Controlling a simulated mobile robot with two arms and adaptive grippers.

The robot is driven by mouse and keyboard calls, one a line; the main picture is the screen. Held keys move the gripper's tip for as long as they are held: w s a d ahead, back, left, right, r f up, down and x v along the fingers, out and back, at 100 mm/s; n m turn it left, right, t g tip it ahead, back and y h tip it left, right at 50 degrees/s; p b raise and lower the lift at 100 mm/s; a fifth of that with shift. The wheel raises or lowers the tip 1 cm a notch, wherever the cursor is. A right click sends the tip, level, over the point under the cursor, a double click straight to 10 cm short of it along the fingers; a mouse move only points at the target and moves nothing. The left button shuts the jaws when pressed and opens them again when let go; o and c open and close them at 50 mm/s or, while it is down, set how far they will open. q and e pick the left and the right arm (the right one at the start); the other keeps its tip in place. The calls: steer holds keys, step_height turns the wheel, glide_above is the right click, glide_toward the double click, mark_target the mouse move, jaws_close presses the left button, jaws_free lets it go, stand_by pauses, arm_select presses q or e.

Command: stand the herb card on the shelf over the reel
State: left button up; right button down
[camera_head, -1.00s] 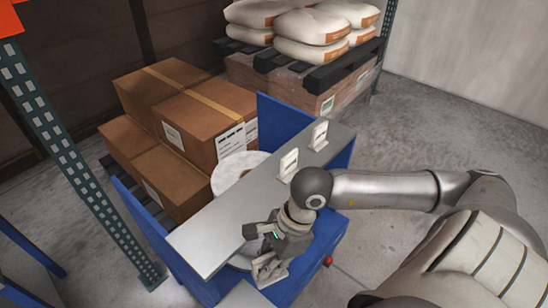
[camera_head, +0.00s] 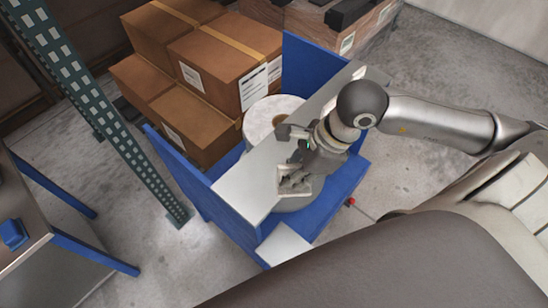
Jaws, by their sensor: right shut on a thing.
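My right gripper (camera_head: 291,152) is over the front part of the grey shelf (camera_head: 249,182), tilted. It is shut on a small pale piece (camera_head: 296,183), which looks like the herb card; its face is too small to read. The card is at the shelf's front edge; I cannot tell whether it touches the shelf. The white reel (camera_head: 262,112) shows behind and under the shelf, with a brown core, and is partly hidden by the shelf. My left gripper is not in view.
A pale card stand (camera_head: 358,73) shows at the shelf's far end, partly behind my arm. Blue side panels (camera_head: 308,68) bound the shelf. Brown boxes (camera_head: 218,62) stand behind it. A green post (camera_head: 105,110) rises to the left. The shelf's left end is clear.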

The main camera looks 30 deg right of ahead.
arm_select(q)
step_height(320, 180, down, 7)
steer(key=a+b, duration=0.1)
steer(key=b, duration=0.5)
arm_select(e)
steer(key=w+f+p, duration=0.1)
steer(key=w+f, duration=0.1)
steer(key=w, duration=0.1)
steer(key=w+f+p, duration=0.2)
steer(key=w+f, duration=0.1)
steer(key=w, duration=0.1)
steer(key=w+f+p, duration=0.1)
steer(key=w+f, duration=0.1)
steer(key=w, duration=0.2)
steer(key=shift+d+f, duration=0.2)
steer(key=shift+f, duration=0.1)
steer(key=shift+w+f+p, duration=0.35)
steer(key=shift+w+f, duration=0.05)
steer(key=shift+f, duration=0.1)
step_height(320, 180, down, 3)
steer(key=shift+w+r+p, duration=0.15)
steer(key=shift+p, duration=0.85)
steer(key=shift+f, duration=0.35)
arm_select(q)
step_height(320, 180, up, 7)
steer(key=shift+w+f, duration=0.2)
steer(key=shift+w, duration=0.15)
arm_select(e)
steer(key=shift+f, duration=0.1)
